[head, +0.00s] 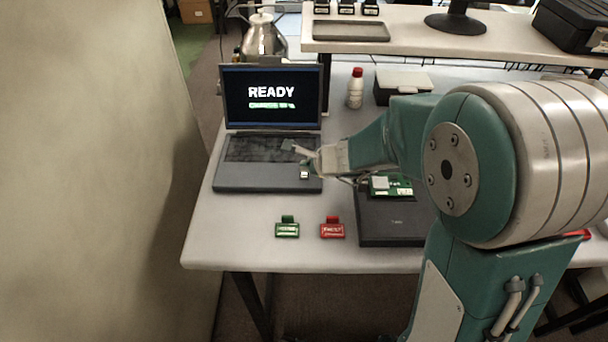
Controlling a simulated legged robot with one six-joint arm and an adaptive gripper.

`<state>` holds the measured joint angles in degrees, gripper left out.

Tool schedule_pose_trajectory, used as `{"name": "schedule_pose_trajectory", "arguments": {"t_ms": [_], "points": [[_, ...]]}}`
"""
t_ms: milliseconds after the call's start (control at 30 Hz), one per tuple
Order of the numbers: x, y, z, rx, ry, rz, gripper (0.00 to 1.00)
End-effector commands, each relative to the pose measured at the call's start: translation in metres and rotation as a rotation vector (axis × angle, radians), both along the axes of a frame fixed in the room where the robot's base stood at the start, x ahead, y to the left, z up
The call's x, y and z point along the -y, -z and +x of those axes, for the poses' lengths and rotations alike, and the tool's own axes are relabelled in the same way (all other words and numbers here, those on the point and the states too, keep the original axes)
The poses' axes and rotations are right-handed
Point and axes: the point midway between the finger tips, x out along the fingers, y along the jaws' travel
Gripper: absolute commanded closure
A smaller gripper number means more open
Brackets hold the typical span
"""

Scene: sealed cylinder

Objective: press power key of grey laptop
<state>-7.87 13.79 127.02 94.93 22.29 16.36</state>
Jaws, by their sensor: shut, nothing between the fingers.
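The grey laptop (240,180) stands open at the left end of the white table. Its screen (271,96) is lit and reads "READY" in white, with a smaller green line under it. The dark keyboard (250,148) faces me. My gripper (296,150) is shut and empty over the right part of the keyboard, reaching in from the right. I cannot tell whether its tip touches a key. It hides part of the right side of the keyboard, and I cannot make out the power key.
A green tag (287,228) and a red tag (332,229) lie in front of the laptop. A black box (388,225) with a green circuit board (390,187) is at right. Behind stand a white bottle (355,90) with a red cap and a metal kettle (263,40).

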Motion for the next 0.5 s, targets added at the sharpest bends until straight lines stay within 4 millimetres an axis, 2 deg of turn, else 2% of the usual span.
{"name": "schedule_pose_trajectory", "arguments": {"t_ms": [167, 500], "points": [[0.000, -0.005, 0.000, 0.003, -0.003, 0.000, 1.00], [0.000, -0.034, 0.000, 0.003, -0.002, -0.001, 1.00]]}}
